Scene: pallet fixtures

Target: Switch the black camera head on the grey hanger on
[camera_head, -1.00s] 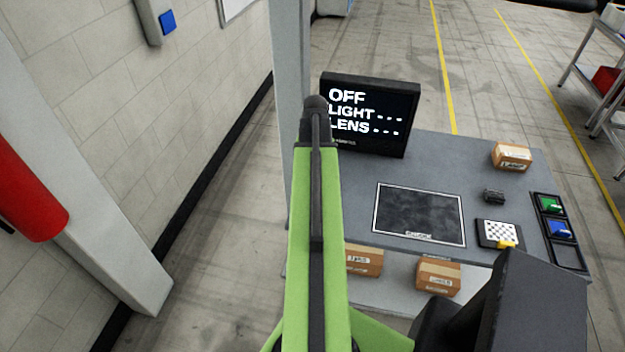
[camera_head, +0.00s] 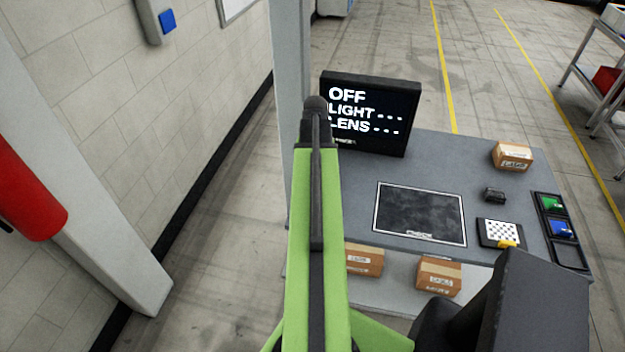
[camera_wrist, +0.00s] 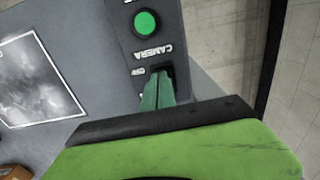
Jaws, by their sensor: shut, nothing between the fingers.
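The dark housing (camera_wrist: 128,45) marked CAMERA fills the upper middle of the wrist view. It carries a round green button (camera_wrist: 146,23) and, below the lettering, a small dark recess with a small label beside it. My gripper (camera_wrist: 160,75) is shut and empty, its green fingers reaching to this recess. The fingers hide most of the recess, so I cannot tell the switch's position or whether they touch it. In the head view, the black screen (camera_head: 385,145) reads OFF, LIGHT and LENS with dashes. My arm hides the gripper and housing there.
The grey table (camera_head: 440,165) holds a framed dark panel (camera_head: 420,213), a checkered plate (camera_head: 496,232), a small black part (camera_head: 493,195), a cardboard box (camera_head: 512,156) and a black tray (camera_head: 569,256). A grey post (camera_head: 290,60) stands left of the screen. Boxes sit on the lower shelf.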

